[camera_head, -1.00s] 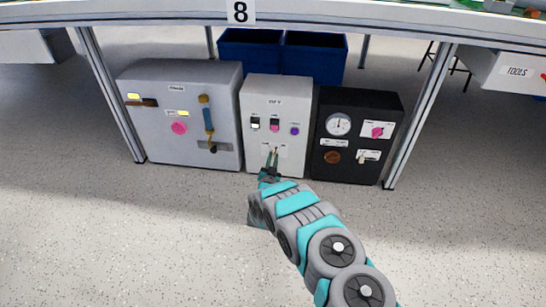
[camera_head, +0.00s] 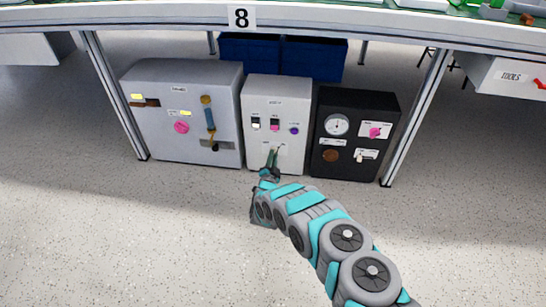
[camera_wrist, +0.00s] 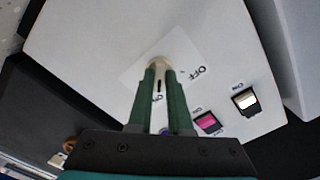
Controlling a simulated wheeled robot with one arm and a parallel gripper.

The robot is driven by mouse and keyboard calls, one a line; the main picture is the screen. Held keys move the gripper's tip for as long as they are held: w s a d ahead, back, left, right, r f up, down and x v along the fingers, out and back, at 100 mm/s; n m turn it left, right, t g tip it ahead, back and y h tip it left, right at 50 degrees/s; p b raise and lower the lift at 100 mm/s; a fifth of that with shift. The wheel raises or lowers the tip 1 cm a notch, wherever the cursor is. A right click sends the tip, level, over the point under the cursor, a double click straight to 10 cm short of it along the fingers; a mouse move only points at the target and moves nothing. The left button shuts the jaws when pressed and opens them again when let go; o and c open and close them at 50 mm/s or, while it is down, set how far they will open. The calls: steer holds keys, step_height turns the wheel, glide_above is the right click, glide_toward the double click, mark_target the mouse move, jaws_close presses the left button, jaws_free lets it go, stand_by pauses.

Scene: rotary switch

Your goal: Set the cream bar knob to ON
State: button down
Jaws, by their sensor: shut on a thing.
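The cream bar knob (camera_wrist: 158,62) sits on a white label plate on the front of the middle white box (camera_head: 290,92). In the wrist view its rounded top shows at the tips of my gripper (camera_wrist: 160,76), whose two green fingers are shut on it. The OFF label (camera_wrist: 200,72) is beside the knob, and the ON label (camera_wrist: 158,98) shows between the fingers. Which way the bar points is hard to tell, as the fingers cover much of it. In the head view my gripper (camera_head: 272,154) is at the lower part of the box and hides the knob.
Above the knob on the same box are a black-and-white switch (camera_head: 256,124), a pink switch (camera_head: 274,126) and a purple button (camera_head: 294,130). A grey box (camera_head: 165,105) stands left and a black box (camera_head: 345,105) right. The floor in front is clear.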

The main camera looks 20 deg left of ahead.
steer(key=c, duration=0.8)
jaws_free()
steer(key=shift+c, duration=0.2)
steer(key=p+v, duration=0.1)
steer(key=v, duration=0.6)
steer(key=shift+s, duration=0.4)
steer(key=shift+d, duration=0.1)
